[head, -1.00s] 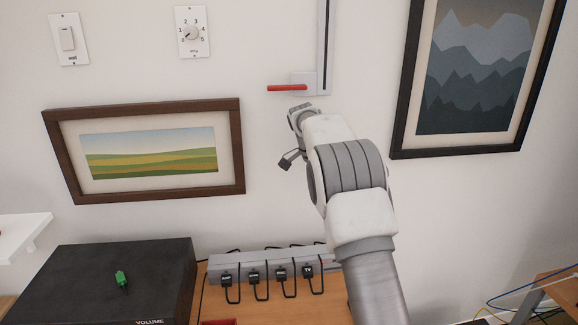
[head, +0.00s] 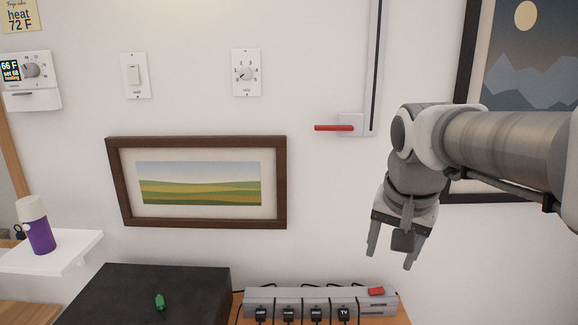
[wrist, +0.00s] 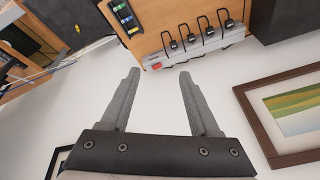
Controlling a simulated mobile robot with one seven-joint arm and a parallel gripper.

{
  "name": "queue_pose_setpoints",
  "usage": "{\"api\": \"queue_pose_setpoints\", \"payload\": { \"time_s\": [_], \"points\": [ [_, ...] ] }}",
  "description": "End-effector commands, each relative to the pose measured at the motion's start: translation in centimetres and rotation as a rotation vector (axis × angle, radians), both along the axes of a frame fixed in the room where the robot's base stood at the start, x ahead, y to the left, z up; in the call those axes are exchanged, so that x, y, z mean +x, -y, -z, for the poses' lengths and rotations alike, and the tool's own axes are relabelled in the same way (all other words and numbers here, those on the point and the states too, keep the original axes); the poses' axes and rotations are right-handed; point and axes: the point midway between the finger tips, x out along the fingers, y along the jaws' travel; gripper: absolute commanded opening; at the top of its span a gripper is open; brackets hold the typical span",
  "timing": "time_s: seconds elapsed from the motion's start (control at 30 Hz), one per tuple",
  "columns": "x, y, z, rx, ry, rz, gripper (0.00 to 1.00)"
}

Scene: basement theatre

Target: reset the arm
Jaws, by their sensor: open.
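My gripper (head: 389,258) hangs at the right of the head view with its fingers pointing down. It is in front of the white wall, above and to the right of the power strip. In the wrist view my gripper (wrist: 157,72) shows two grey fingers spread apart with nothing between them. My arm comes in from the right edge of the head view and bends down at the wrist.
A power strip (head: 261,300) with several plugs lies on a wooden table, beside a black box (head: 130,290). A red lever (head: 334,128) sticks out from a wall track. A white shelf (head: 60,258) holds a purple bottle (head: 38,232). Framed pictures hang nearby.

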Motion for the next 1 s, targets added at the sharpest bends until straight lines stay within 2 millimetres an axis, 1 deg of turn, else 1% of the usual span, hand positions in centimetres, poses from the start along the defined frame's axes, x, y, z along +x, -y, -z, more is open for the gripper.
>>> {"api": "queue_pose_setpoints", "payload": {
  "time_s": [0.03,0.2,0.3,0.43,0.5,0.63,1.0],
  "points": [
    [-1.8,-0.3,0.0,-0.009,0.017,-0.048,0.62],
    [-6.9,-1.2,1.2,-0.051,0.066,-0.220,0.62],
    [-9.5,-1.7,2.3,-0.081,0.092,-0.312,0.62],
    [-11.9,-2.1,3.8,-0.115,0.118,-0.403,0.62],
    [-12.7,-2.2,4.3,-0.129,0.128,-0.436,0.62],
    [-13.5,-2.3,4.9,-0.142,0.137,-0.467,0.62],
    [-13.5,-2.3,5.0,-0.143,0.137,-0.470,0.62]
  ]
}}
